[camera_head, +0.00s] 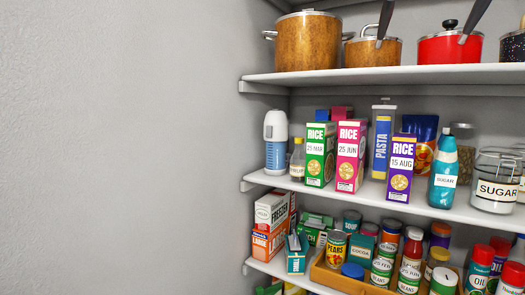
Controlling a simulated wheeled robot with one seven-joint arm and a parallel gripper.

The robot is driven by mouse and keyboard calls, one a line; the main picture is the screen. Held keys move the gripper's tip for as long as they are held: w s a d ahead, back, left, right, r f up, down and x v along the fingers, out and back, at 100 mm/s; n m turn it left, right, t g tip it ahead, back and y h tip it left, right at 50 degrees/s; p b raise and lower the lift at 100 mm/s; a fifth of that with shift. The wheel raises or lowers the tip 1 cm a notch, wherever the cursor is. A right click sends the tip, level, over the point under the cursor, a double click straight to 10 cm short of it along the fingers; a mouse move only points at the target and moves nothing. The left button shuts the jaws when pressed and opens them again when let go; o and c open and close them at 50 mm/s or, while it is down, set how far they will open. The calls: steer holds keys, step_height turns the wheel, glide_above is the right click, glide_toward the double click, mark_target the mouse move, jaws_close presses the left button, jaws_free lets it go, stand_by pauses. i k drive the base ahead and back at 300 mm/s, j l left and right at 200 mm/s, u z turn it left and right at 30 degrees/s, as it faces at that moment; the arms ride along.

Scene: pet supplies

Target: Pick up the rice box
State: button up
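Three rice boxes stand upright on the middle shelf. The green rice box (320,155) is marked "25 MAR" and is leftmost. The pink rice box (350,156) beside it is marked "25 JUN". The purple rice box (400,167) is marked "15 AUG" and stands farther right, in front of a dark blue packet (421,130). My gripper is not in view, and no rice box is seen held.
The middle shelf (280,181) also holds a white-and-blue bottle (276,142), a pasta container (382,145), a teal sugar bottle (443,172) and a sugar jar (495,185). Pots stand above. Cans and boxes crowd the shelf below. A bare grey wall (120,150) fills the left.

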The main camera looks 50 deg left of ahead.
mark_target(320, 136)
steer(key=u, duration=1.1)
